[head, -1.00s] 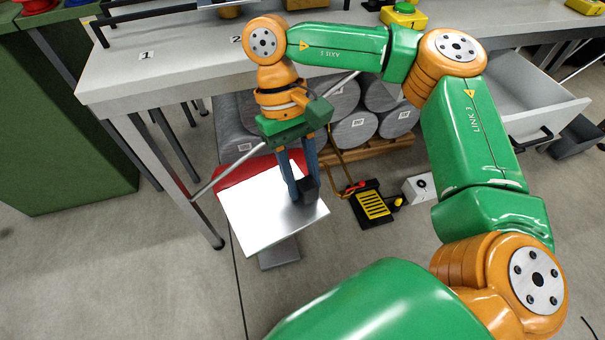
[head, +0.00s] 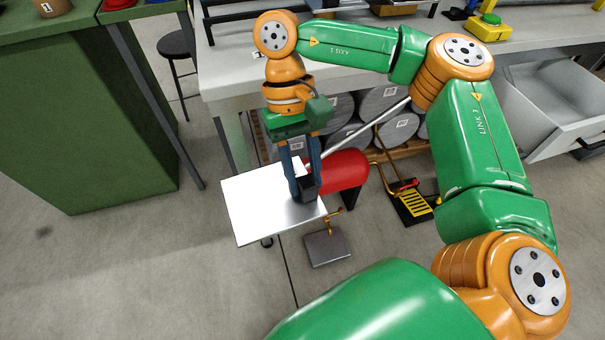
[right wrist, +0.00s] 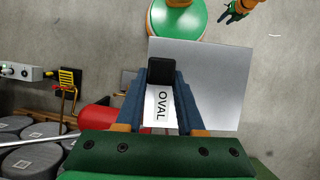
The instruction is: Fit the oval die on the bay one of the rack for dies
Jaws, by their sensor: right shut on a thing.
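My right gripper (head: 305,188) is shut on the oval die, a small piece with a white face marked OVAL (right wrist: 161,104) in the right wrist view. A black block (right wrist: 160,71) sits at the fingertips. A bright flat plate (head: 255,203) lies behind the fingers in the head view; I cannot tell whether it touches the die. A dark rail frame (head: 229,17), perhaps the die rack, stands on the bench at the top, partly cut off. A number label (head: 258,54) on the bench is half hidden by my arm. My left gripper seems to show small in the right wrist view (right wrist: 230,16).
The grey bench (head: 225,85) has drums (head: 340,108) beneath it. A red cylinder (head: 345,170), a grey foot plate (head: 328,248) and a yellow-black pedal (head: 413,206) stand near the gripper.

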